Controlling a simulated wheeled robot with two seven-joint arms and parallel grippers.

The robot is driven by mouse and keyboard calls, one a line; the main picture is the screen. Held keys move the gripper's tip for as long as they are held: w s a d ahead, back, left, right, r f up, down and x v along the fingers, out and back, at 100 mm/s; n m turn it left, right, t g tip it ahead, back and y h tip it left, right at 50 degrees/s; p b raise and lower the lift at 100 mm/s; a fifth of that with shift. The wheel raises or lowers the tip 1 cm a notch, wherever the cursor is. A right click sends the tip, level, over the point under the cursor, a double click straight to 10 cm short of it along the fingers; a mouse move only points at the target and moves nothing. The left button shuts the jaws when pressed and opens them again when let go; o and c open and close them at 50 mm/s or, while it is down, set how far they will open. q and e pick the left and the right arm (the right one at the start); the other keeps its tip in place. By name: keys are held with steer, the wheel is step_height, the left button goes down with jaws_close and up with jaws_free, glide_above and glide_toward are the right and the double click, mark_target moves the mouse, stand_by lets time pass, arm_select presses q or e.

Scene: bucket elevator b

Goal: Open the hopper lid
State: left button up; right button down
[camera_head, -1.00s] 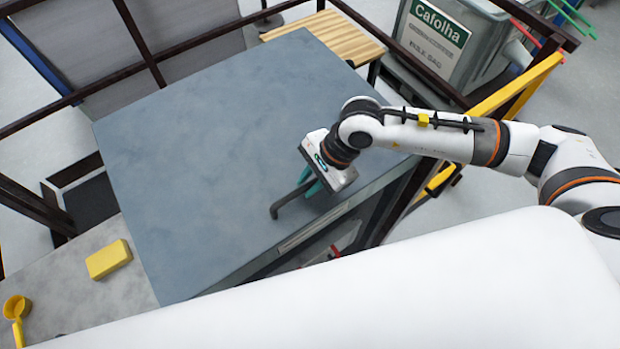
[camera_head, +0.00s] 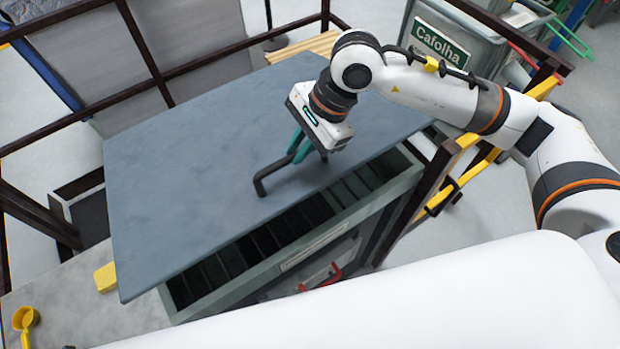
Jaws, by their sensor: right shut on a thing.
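The hopper lid (camera_head: 210,165) is a large flat grey-blue panel. Its near edge is raised off the hopper (camera_head: 300,270), so a dark slatted opening shows beneath that edge. A dark bar handle (camera_head: 264,184) stands on the lid near its front edge. My right gripper (camera_head: 299,152) reaches down from the right with teal fingers shut on the handle at its far end. The exact contact is partly hidden by the gripper body. My left gripper is out of view.
A yellow block (camera_head: 105,278) and a yellow scoop (camera_head: 25,320) lie on the grey surface at lower left. Dark railings surround the hopper. My white body fills the lower front.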

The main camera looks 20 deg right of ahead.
steer(key=w+a+r, duration=0.3)
steer(key=w+r, duration=0.6)
steer(key=r, duration=0.5)
steer(key=shift+p, duration=0.45)
